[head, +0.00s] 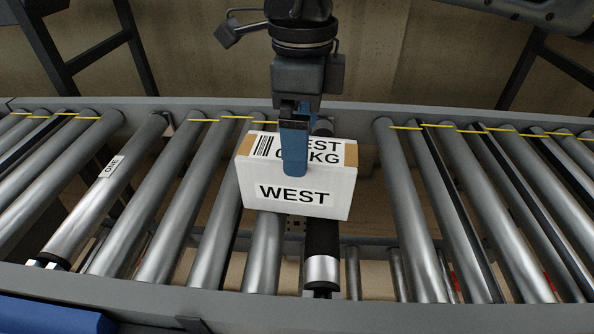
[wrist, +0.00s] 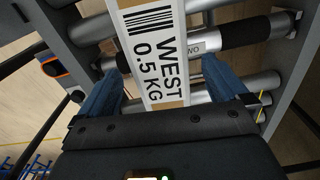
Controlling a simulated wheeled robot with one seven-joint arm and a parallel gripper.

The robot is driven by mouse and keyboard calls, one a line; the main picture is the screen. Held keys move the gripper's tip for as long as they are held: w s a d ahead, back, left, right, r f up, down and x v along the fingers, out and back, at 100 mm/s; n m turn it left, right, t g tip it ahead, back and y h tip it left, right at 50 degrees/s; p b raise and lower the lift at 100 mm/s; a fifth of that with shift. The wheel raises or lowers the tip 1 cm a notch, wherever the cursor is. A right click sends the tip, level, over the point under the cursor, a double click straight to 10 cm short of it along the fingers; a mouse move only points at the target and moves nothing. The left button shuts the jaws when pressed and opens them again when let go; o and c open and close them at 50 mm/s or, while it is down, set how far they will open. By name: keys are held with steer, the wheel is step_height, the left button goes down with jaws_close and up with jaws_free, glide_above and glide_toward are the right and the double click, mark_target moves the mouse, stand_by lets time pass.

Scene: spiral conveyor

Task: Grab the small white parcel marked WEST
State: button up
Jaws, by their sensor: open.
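The small white parcel (head: 297,196) marked WEST sits on the rollers in the middle of the conveyor. Its top carries a barcode, the words WEST 0.5 KG and brown tape at the ends. In the wrist view the parcel's top (wrist: 150,48) lies between the two blue fingers. My gripper (head: 295,165) is over the parcel and open, with one blue finger in front of its label in the head view. In the wrist view the gripper (wrist: 160,85) has a finger on each side of the parcel, with a visible gap at least on the left. Contact on the right is unclear.
Metal rollers (head: 165,240) run along the conveyor between grey side rails (head: 200,302). A roller labelled ONE (head: 112,165) is at left. A dark-sleeved roller (head: 322,245) lies by the parcel, with an open gap (head: 375,205) to its right. Yellow cords (head: 470,129) cross the rollers.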

mark_target(326, 190)
steer(key=shift+a+f, duration=0.15)
steer(key=shift+f, duration=1)
steer(key=shift+a+f, duration=0.1)
steer(key=shift+f, duration=1)
steer(key=shift+r, duration=0.1)
steer(key=c, duration=1.4)
